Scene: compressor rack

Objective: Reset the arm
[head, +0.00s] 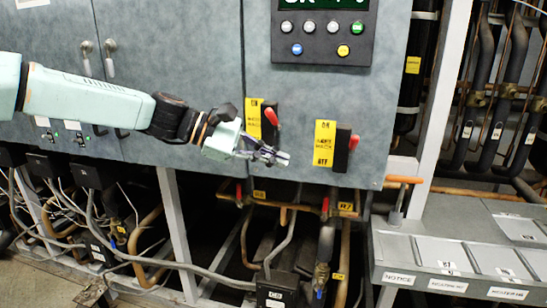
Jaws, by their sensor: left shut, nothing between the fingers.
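My left arm comes in from the left across the front of the grey cabinet (205,60). My left gripper (284,160) is shut and empty. In the picture it lies just below and between two red-handled switches with yellow labels. The left switch (270,118) is partly above my gripper. The right switch (346,145) is to the right of the fingertips, and a gap shows between them. I cannot tell how far the gripper is from the cabinet face. My right gripper is not in view.
A control panel (322,50) with several coloured buttons and a display is above. Pipes, valves and cables (150,240) fill the open rack below. A grey bench with labels (390,250) stands at the lower right. Cabinet door handles (110,58) are at the upper left.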

